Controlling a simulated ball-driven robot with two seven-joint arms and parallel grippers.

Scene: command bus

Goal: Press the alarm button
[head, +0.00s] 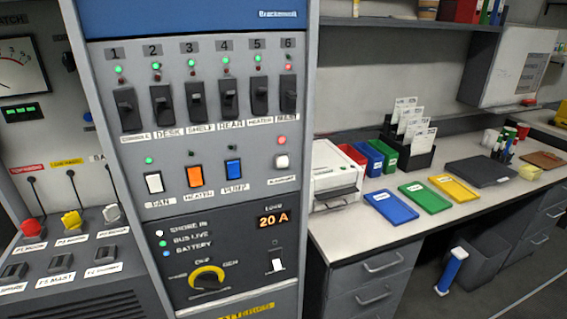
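A small white push button (282,161) sits at the right end of the lower switch row on the grey panel (215,150). A red lamp (281,141) above it is lit. The label (284,181) under it is too small to read surely, but it may say alarm. Neither of my grippers shows in the head view, and nothing covers the button.
White, orange (195,177) and blue (234,170) rocker switches sit left of the button. At right, a desk (350,238) holds a printer (334,177) and coloured trays (391,206).

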